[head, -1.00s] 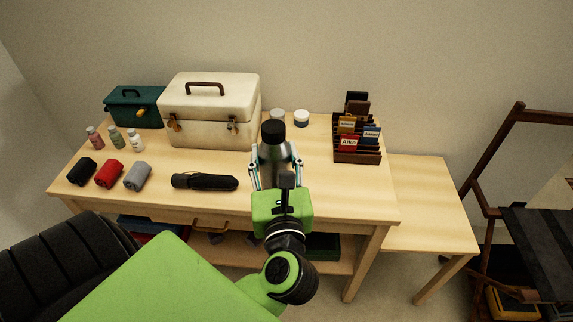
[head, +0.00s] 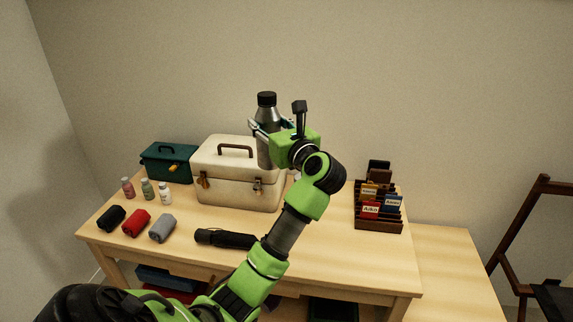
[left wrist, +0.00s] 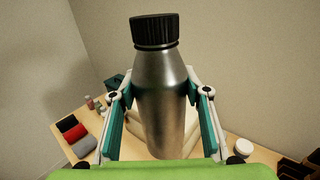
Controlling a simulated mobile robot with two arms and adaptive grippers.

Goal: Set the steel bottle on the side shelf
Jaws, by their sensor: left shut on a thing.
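The steel bottle (head: 266,128), silver with a black cap, is upright in my left gripper (head: 268,132), which is shut on it. It is lifted above the table, in front of the right end of the white case in the head view. In the left wrist view the bottle (left wrist: 163,95) fills the middle between the two fingers. The side shelf (head: 455,265), a lower pale wood surface, adjoins the table's right end. Its visible top is bare. My right gripper is not in view.
The wooden table (head: 330,255) holds a white case (head: 235,190), a green box (head: 165,162), small bottles, rolled cloths and a black umbrella (head: 225,238). A card rack (head: 378,222) stands at its right end, near the shelf. A folding chair (head: 520,235) stands far right.

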